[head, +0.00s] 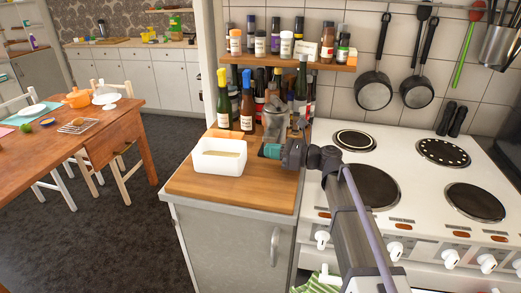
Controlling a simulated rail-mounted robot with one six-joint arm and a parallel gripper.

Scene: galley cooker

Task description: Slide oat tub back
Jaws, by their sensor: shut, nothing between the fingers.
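The oat tub is most likely the white open box (219,163) with pale beige contents, standing upright on the wooden worktop left of the cooker. My gripper (268,151) is shut and empty, just right of the tub. There looks to be a small gap between fingertips and tub, but I cannot tell for sure from this angle. My arm reaches in from the lower right over the cooker.
Several bottles (247,106) and a glass jar (274,124) stand behind the tub and gripper. A shelf (330,65) of spice jars hangs above. Bare worktop (230,190) lies in front. The cooker (415,205) with its hotplates is at right.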

